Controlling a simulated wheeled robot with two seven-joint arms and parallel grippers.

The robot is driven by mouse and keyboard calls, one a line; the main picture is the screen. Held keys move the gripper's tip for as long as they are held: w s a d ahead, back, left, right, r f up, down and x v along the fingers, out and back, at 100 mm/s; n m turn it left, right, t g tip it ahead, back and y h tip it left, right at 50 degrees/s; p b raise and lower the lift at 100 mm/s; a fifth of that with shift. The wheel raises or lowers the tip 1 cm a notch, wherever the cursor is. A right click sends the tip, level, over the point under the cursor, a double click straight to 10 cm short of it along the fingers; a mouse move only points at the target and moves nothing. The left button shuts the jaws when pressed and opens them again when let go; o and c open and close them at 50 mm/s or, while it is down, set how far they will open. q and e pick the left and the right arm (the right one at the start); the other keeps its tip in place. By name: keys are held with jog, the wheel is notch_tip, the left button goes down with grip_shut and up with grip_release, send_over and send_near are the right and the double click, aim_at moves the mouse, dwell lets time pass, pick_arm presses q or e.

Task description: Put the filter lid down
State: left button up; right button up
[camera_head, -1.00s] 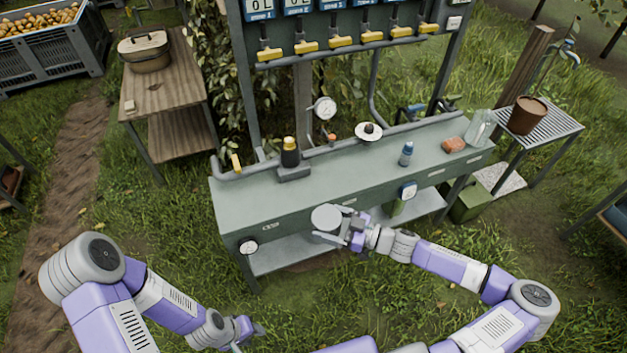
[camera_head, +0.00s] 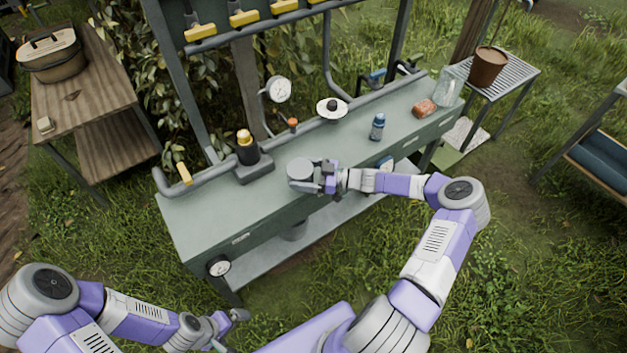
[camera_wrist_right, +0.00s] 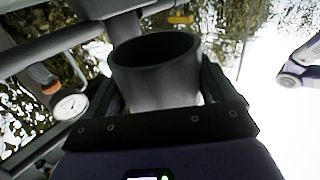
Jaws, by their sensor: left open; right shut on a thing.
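The filter lid (camera_head: 300,170) is a grey, round, cup-like piece with a flat pale top in the head view. My right gripper (camera_head: 316,177) is shut on its side, over the front part of the green bench (camera_head: 205,222). Whether its underside touches the bench top cannot be told. In the right wrist view the lid (camera_wrist_right: 155,75) shows as a hollow dark-grey cylinder between the fingers of my right gripper (camera_wrist_right: 157,95). My left gripper (camera_head: 238,328) is open and empty, low in front of the bench, apart from everything.
Pipes and a gauge (camera_head: 279,90) line the back. The bench's left front is bare.

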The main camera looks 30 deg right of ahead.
notch_tip(320, 180, up, 3)
jog(key=m+t+h+b, duration=0.1)
jog(key=b, duration=0.3)
send_over(315, 171)
pick_arm(q)
notch_tip(315, 171, down, 8)
jog(key=b, duration=0.2)
pick_arm(e)
notch_tip(315, 171, down, 9)
jog(key=shift+f, duration=0.2)
jog(key=shift+f, duration=0.1)
jog(key=o, duration=0.9)
jog(key=shift+c, duration=0.2)
pick_arm(q)
jog(key=shift+r, duration=0.1)
jog(key=shift+r+p, duration=0.8)
jog(key=shift+r, duration=0.1)
pick_arm(e)
jog(key=v, duration=1.2)
jog(key=shift+s, duration=0.15)
